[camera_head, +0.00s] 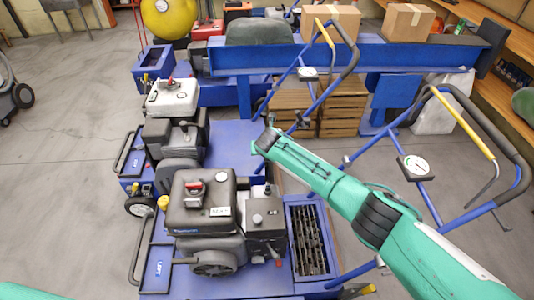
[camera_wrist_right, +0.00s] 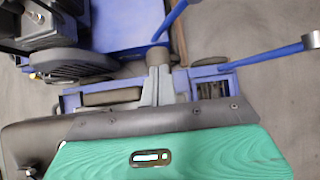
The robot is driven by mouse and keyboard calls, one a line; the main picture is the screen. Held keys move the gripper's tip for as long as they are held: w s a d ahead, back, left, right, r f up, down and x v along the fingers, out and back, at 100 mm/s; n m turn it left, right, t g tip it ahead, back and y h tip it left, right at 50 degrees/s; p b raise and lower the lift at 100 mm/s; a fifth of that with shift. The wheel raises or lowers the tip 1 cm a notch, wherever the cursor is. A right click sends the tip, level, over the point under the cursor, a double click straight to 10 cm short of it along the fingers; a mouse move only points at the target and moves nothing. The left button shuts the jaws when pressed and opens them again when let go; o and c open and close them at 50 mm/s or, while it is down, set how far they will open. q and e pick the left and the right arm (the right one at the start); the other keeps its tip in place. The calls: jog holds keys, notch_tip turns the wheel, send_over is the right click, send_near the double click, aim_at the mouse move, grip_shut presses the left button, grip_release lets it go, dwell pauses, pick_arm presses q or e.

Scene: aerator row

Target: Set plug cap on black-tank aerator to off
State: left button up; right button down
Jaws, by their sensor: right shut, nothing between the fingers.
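The black-tank aerator (camera_head: 200,215) stands at the front centre, with a black engine and a red-and-white piece (camera_head: 194,186) on top of its tank. I cannot make out for certain which part is the plug cap or how it is set. My right gripper (camera_wrist_right: 158,62) is shut and empty, its grey fingers together in the right wrist view. In the head view my right arm reaches in from the lower right, its end above and beyond the engine's right side, apart from the tank. My left gripper is not in view.
A white-tank aerator (camera_head: 172,97) stands just behind. Blue handlebars with a round gauge (camera_head: 413,167) rise at right. Wooden crates (camera_head: 340,113) and a blue beam (camera_head: 350,58) lie behind.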

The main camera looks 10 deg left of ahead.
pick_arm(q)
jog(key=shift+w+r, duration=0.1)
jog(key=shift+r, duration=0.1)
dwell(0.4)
pick_arm(e)
jog(key=shift+r, duration=0.15)
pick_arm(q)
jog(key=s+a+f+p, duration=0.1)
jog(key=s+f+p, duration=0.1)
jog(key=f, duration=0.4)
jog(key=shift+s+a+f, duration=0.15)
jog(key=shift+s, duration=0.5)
pick_arm(e)
jog(key=v, duration=1.3)
jog(key=shift+s+r, duration=0.15)
jog(key=shift+r, duration=0.1)
